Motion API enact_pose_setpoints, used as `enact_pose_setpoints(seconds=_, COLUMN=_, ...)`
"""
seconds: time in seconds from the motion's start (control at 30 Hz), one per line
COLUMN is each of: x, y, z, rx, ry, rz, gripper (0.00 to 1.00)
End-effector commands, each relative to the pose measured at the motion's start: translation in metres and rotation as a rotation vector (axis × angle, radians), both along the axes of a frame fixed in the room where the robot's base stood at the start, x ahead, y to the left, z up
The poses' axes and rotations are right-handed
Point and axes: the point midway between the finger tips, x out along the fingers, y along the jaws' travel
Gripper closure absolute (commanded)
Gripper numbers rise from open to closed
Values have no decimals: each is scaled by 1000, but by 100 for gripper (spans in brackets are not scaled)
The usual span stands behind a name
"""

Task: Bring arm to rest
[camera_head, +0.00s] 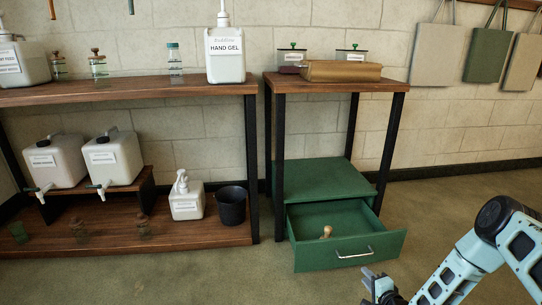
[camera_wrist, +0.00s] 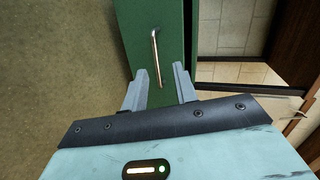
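My arm (camera_head: 447,275) is bent at the lower right of the head view. My gripper (camera_head: 377,280) is in front of the open green drawer, to the right of and below its handle. In the wrist view my gripper (camera_wrist: 158,88) is open, with its two fingers apart and nothing between them. The drawer's metal handle (camera_wrist: 156,57) lies just beyond the fingertips there, apart from them as far as I can tell. The green drawer (camera_head: 393,247) is pulled out and holds a small tan wooden object (camera_head: 327,231).
A green cabinet (camera_head: 318,180) stands under the small wooden table (camera_head: 396,86). A long shelf unit (camera_head: 120,91) with a hand gel bottle (camera_head: 225,58), jugs and a black bucket (camera_head: 232,206) stands to the left. Bags hang on the wall at right. The floor in front is clear.

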Motion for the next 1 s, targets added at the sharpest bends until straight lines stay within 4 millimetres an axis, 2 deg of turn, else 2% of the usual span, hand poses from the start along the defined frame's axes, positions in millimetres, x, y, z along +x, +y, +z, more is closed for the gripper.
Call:
enact_pose_setpoints(seconds=0.03, x=13, y=14, z=21, rx=-51, ry=20, rz=60, gripper=71)
enact_pose_setpoints(seconds=0.1, x=24, y=35, z=44, rx=-132, ry=67, rz=149, gripper=71)
enact_pose_setpoints(seconds=0.2, x=31, y=67, z=78, rx=-253, ry=135, rz=280, gripper=71)
enact_pose_setpoints(seconds=0.33, x=27, y=110, z=123, rx=-409, ry=213, rz=450, gripper=71)
enact_pose_setpoints(seconds=0.47, x=7, y=150, z=170, rx=-563, ry=280, rz=618, gripper=71)
enact_pose_setpoints(seconds=0.57, x=-18, y=178, z=205, rx=-678, ry=326, rz=746, gripper=71)
enact_pose_setpoints(seconds=0.77, x=-90, y=220, z=274, rx=-896, ry=404, rz=998, gripper=71)
enact_pose_setpoints(seconds=0.9, x=-154, y=236, z=318, rx=-1035, ry=452, rz=1175, gripper=71)
enact_pose_setpoints(seconds=1.0, x=-203, y=240, z=345, rx=-1123, ry=482, rz=1297, gripper=71)
